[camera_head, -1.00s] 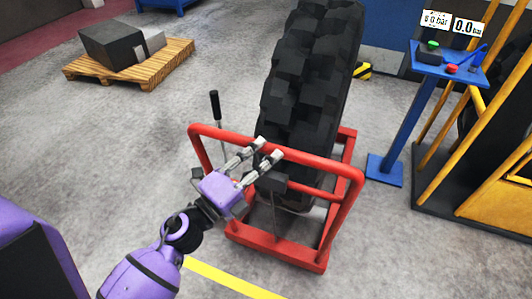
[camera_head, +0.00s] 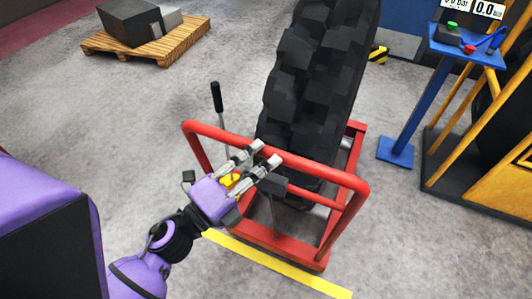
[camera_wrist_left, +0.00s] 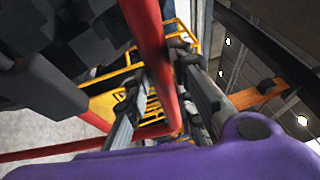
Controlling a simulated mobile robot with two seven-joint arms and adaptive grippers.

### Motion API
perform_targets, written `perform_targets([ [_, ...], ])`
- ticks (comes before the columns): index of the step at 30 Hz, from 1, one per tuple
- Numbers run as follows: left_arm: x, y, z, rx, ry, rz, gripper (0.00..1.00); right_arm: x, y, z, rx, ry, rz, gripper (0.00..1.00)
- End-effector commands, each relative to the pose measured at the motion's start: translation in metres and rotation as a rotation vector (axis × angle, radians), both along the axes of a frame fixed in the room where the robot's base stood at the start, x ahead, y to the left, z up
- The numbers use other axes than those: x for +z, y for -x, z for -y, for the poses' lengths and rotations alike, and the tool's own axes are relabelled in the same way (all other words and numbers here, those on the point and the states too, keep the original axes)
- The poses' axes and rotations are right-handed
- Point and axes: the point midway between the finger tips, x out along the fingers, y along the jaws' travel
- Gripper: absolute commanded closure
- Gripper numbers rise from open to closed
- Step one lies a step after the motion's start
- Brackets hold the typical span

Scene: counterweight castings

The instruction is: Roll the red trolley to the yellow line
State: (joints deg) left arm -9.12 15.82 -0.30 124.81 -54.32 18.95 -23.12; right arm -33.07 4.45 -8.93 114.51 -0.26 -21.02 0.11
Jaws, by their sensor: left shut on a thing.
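The red trolley (camera_head: 345,222) stands on the grey floor and carries a large black tyre (camera_head: 315,85) upright, leaning slightly. My left gripper (camera_head: 263,156) is shut on the top bar of the trolley's handle frame. In the left wrist view its fingers (camera_wrist_left: 155,85) close around the red bar (camera_wrist_left: 148,30). The yellow line (camera_head: 275,263) runs on the floor at the near side of the trolley, close to its base frame; part of it is hidden behind my arm and the trolley. My right gripper is not in view.
A black lever (camera_head: 217,98) stands up at the trolley's left. A wooden pallet (camera_head: 150,47) with dark blocks is at the upper left. A blue stand (camera_head: 425,95) and a yellow cage (camera_head: 500,180) are at the right. Floor left of the trolley is clear.

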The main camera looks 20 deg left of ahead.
Motion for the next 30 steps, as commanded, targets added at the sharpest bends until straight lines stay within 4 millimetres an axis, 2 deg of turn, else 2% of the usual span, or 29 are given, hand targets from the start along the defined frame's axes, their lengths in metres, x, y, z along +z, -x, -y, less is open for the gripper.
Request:
perform_targets([
  [1, 0.012, 0.001, -0.001, 0.001, 0.004, 0.022, 1.0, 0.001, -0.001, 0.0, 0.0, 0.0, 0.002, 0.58],
  [20, 0.014, 0.006, -0.001, 0.004, 0.007, 0.025, 1.0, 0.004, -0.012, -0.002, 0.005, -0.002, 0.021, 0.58],
  [21, 0.014, 0.006, -0.001, 0.003, 0.006, 0.025, 0.73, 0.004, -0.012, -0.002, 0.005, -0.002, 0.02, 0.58],
  [24, 0.013, 0.007, -0.001, 0.002, 0.006, 0.024, 0.6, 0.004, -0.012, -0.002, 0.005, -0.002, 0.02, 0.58],
  [30, 0.01, 0.008, 0.0, 0.0, 0.004, 0.017, 0.58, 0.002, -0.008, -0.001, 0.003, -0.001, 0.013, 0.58],
])
